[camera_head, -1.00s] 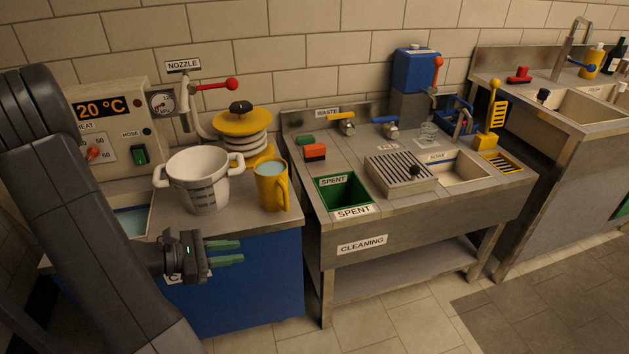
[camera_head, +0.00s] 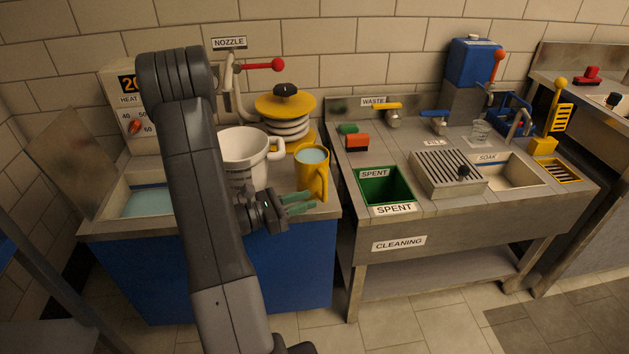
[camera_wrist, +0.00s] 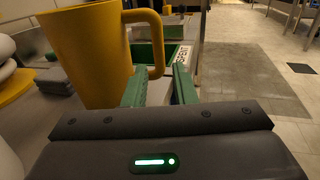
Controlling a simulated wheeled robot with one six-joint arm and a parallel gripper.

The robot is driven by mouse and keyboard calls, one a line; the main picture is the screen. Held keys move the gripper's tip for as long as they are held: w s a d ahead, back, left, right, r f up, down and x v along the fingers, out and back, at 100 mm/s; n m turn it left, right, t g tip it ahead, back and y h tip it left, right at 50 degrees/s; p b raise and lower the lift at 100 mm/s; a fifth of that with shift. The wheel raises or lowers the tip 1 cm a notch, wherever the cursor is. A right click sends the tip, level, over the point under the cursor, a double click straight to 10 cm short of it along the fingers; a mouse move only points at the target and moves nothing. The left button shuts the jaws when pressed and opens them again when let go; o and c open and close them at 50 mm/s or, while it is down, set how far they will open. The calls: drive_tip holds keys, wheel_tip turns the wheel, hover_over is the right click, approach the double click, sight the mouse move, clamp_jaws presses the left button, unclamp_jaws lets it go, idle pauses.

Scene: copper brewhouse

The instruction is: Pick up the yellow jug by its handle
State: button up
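The yellow jug (camera_head: 312,172) stands upright on the left counter, near its right front edge, with pale liquid inside in the head view. Its handle points toward the front right. My gripper (camera_head: 301,203) is just in front of the jug, at about the height of its lower part. In the wrist view the jug (camera_wrist: 98,55) fills the upper left, and its handle (camera_wrist: 158,45) lies just beyond and above the green fingers. The two fingers of my gripper (camera_wrist: 160,88) are apart with a gap between them and nothing held.
A white two-handled pot (camera_head: 246,150) stands left of the jug, partly behind my arm. A yellow-lidded stack (camera_head: 285,108) is behind the jug. To the right, beyond a gap, is the cleaning bench (camera_head: 400,243) with a green spent bin (camera_head: 384,186).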

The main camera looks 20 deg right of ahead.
sight(322, 195)
drive_tip(key=shift+w+d+b, duration=0.2)
drive_tip(key=shift+d+b, duration=0.1)
drive_tip(key=shift+d, duration=2.8)
clamp_jaws()
